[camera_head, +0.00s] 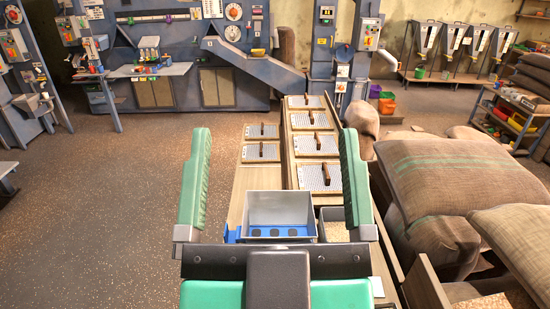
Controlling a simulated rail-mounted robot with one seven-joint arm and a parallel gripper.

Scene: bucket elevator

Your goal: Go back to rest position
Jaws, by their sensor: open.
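My gripper (275,190) is in the near middle of the head view. Its two green ribbed fingers stand wide apart, with nothing between them. Past the gap lies a long wooden bench (236,208) with a grey metal bin (281,198) on it. The bin sits in or on a blue holder (232,235) and has dark round spots on blue at its bottom. The fingers appear to either side of the bin in the picture. I cannot tell their height above it. The black gripper body hides the near end of the bench.
Sieve trays with wooden handles (318,143) lie along the bench. A second bin (334,228) holds grain. Full sacks (450,170) crowd the right side. Machines and a chute (255,65) line the back. The floor (120,200) at left is clear.

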